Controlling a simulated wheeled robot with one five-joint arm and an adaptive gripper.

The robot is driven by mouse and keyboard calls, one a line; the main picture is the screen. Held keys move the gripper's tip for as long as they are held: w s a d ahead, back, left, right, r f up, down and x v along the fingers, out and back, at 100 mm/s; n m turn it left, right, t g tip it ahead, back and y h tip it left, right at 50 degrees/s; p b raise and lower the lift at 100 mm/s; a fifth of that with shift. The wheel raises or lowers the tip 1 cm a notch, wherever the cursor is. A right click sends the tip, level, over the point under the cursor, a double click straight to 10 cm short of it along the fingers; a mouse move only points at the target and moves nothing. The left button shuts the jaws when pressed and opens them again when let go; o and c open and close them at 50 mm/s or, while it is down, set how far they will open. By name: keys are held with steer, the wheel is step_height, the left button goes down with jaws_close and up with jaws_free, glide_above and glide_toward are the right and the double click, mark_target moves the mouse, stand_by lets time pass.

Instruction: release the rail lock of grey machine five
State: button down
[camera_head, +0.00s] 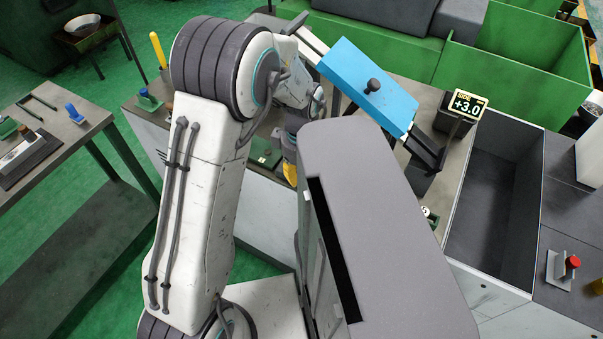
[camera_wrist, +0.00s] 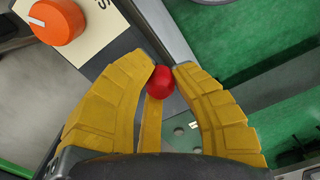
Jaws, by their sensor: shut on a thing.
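In the wrist view, my gripper (camera_wrist: 168,72) has its yellow fingers closed around a red ball knob (camera_wrist: 161,83), which sits between the fingertips. The knob's stem and what it is fixed to are hidden by the fingers. I cannot tell from the frames whether this is the rail lock of machine five. In the head view, only a little of the yellow fingers (camera_head: 290,172) shows, low beside the machine bench. My arm and a large grey body part hide most of that spot.
An orange dial (camera_wrist: 57,20) on a pale plate is close left of the fingers. A tilted blue panel (camera_head: 350,75) with a black knob and a display reading +3.0 (camera_head: 467,104) stand beyond my arm. A deep grey bin (camera_head: 490,225) is at right, a side table (camera_head: 60,130) at left.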

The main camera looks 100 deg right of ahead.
steer(key=shift+a+f, duration=0.15)
steer(key=c, duration=1)
jaws_free()
steer(key=shift+c, duration=0.2)
step_height(320, 180, up, 12)
stand_by(0.4)
